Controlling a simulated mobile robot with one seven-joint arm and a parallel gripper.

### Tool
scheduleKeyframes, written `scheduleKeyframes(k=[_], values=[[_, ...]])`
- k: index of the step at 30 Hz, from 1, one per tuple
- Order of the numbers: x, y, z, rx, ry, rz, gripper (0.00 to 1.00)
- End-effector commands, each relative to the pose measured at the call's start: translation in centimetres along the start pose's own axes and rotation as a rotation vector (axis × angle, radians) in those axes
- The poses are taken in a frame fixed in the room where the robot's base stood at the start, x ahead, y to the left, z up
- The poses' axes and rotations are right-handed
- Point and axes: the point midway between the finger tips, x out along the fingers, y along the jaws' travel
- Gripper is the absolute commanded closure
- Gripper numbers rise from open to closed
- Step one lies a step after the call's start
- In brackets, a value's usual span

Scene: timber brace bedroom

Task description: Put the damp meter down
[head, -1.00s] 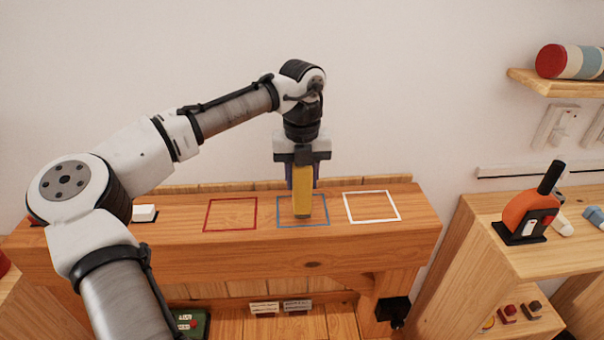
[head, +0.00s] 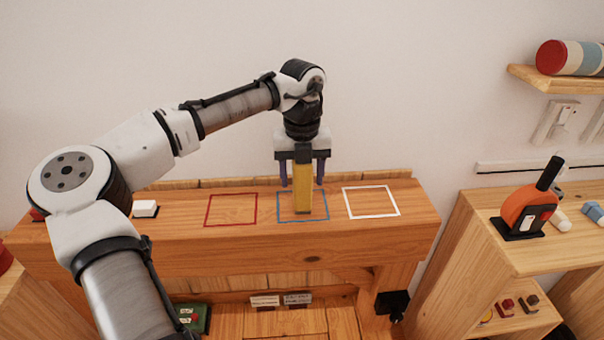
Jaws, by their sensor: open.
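The damp meter appears to be the tall yellow block (head: 303,190) with a dark top. It stands upright on the wooden beam, inside the blue square outline (head: 319,220). My gripper (head: 302,182) points straight down over it, with its fingers apart on either side of the yellow block. The fingers look clear of its sides. The block's rear side is hidden.
A red square outline (head: 231,210) lies left of the blue one and a white outline (head: 371,202) lies right; both are empty. A small white block (head: 145,208) sits at left on the beam. An orange tool (head: 527,212) stands on the right-hand cabinet.

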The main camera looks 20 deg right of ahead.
Motion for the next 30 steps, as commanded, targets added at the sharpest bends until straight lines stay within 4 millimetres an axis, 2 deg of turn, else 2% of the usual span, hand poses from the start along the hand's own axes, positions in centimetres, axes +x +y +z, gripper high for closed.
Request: scheduleKeyframes(k=[5,15,19,24,30], values=[[-1.1,0.0,0.1,0.000,-0.002,-0.001,0.42],[-8.4,-0.1,0.1,0.001,-0.001,-0.002,0.42],[-10.6,-0.1,0.1,0.000,0.000,-0.001,0.42],[-12.1,0.0,0.0,0.000,0.001,0.000,0.42],[-12.3,0.0,0.0,0.001,0.002,0.001,0.42]])
